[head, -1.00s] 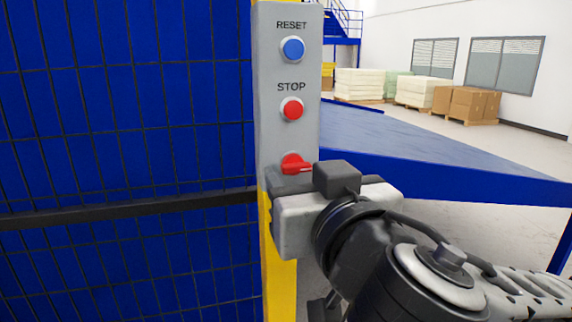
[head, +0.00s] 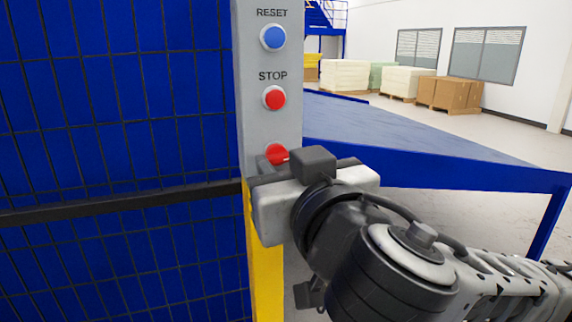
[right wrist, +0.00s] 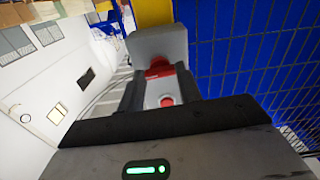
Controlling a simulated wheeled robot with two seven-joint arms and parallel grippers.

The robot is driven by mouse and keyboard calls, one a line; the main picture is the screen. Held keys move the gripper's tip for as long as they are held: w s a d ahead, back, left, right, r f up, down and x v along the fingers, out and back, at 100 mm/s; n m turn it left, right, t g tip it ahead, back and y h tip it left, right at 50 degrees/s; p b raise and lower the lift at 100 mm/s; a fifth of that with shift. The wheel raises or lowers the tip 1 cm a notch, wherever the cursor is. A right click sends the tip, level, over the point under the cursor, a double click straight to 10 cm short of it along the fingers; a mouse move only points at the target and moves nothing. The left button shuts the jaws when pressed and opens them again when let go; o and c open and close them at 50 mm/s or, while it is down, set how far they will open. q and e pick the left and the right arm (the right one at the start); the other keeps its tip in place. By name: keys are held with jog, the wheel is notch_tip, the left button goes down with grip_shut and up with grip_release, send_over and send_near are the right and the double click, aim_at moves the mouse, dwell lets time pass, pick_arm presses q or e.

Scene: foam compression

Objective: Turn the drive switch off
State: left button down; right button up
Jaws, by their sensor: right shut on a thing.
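The drive switch (head: 277,152) is a red rotary knob at the bottom of a grey control panel (head: 255,128). My right gripper (head: 273,164) reaches it from the lower right, with a dark finger against its left side. The gripper is shut on the switch and hides its lower part, so its exact angle is hard to tell. In the right wrist view, red parts of the switch (right wrist: 160,69) show between the two fingers. My left gripper is not in view.
A red STOP button (head: 274,98) and a blue RESET button (head: 273,37) sit above the switch. A blue mesh fence (head: 110,90) fills the left. A blue platform (head: 400,135) lies to the right. Pallets of boxes (head: 450,93) stand far behind.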

jog(key=n, duration=0.2)
jog(key=shift+n, duration=0.4)
jog(key=n+p, duration=0.2)
jog(key=n, duration=0.3)
jog(key=shift+r+n, duration=0.15)
jog(key=shift+n, duration=0.15)
jog(key=n+p, duration=0.1)
jog(key=n, duration=0.1)
jog(key=shift+n, duration=0.3)
jog(key=n+p, duration=0.1)
jog(key=n, duration=0.1)
jog(key=shift+n, duration=0.3)
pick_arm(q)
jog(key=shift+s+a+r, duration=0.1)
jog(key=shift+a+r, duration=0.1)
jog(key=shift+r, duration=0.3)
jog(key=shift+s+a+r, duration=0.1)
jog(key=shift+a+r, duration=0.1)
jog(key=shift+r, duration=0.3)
pick_arm(e)
jog(key=shift+n, duration=1.9)
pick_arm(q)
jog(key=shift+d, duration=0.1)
pick_arm(e)
jog(key=o, duration=1)
